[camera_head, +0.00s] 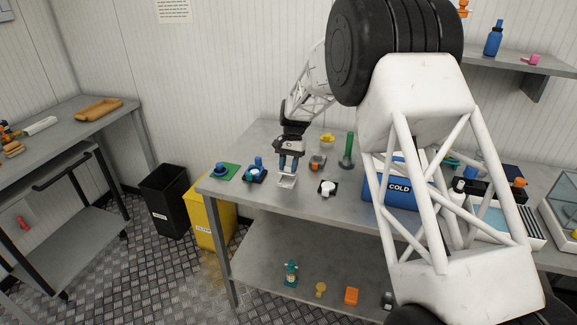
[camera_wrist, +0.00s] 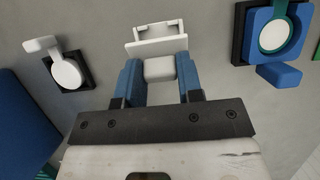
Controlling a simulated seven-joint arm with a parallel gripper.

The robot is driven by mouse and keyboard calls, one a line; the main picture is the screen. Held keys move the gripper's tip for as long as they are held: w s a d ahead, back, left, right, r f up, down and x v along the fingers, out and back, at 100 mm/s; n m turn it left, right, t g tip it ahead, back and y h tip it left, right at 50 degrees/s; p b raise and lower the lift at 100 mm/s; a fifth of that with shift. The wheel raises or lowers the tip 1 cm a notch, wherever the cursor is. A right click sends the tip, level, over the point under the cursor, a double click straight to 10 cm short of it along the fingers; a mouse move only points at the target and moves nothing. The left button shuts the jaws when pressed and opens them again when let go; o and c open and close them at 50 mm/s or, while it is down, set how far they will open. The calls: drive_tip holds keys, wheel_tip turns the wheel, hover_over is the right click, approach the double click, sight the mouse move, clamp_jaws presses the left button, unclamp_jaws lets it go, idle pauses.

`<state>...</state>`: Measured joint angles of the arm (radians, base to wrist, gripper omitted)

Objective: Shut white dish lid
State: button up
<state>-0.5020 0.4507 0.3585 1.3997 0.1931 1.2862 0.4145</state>
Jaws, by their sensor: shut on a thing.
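A small white dish (camera_head: 328,188) sits on a black square base on the bench, right of my gripper in the head view. In the wrist view its round white face (camera_wrist: 67,73) is at the left, with a white flap (camera_wrist: 42,44) raised off its edge, seemingly its lid standing open. My gripper (camera_head: 289,170) is apart from this dish. In the wrist view my gripper (camera_wrist: 159,78) has its blue fingers shut on the block-like grip of a white bracket-shaped piece (camera_wrist: 156,45). This white piece (camera_head: 287,181) hangs below the fingers in the head view.
A blue dish (camera_head: 255,172) on a dark base and a green pad (camera_head: 224,172) lie left. An orange-and-grey item (camera_head: 317,162) and a green cylinder (camera_head: 347,150) stand behind. The blue COLD box (camera_head: 377,187) is right. Bare bench lies in front of my gripper.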

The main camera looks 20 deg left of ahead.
sight(286, 173)
drive_tip(key=shift+s, duration=0.15)
drive_tip(key=shift+s+f+t, duration=0.2)
drive_tip(key=shift+s+t, duration=0.1)
drive_tip(key=shift+t, duration=0.4)
drive_tip(key=shift+s+f+t, duration=0.15)
drive_tip(key=shift+s+t, duration=0.1)
drive_tip(key=shift+t, duration=0.45)
drive_tip(key=shift+s+f+t, duration=0.25)
drive_tip(key=shift+f+t, duration=0.1)
drive_tip(key=shift+t, duration=0.45)
drive_tip(key=shift+s+f+t, duration=0.2)
drive_tip(key=shift+f+t, duration=0.1)
drive_tip(key=shift+t, duration=0.5)
drive_tip(key=o, duration=0.9)
drive_tip(key=shift+o, duration=0.2)
drive_tip(key=shift+r, duration=0.1)
drive_tip(key=r, duration=0.4)
drive_tip(key=s+r, duration=0.1)
drive_tip(key=r, duration=0.2)
drive_tip(key=shift+r, duration=0.3)
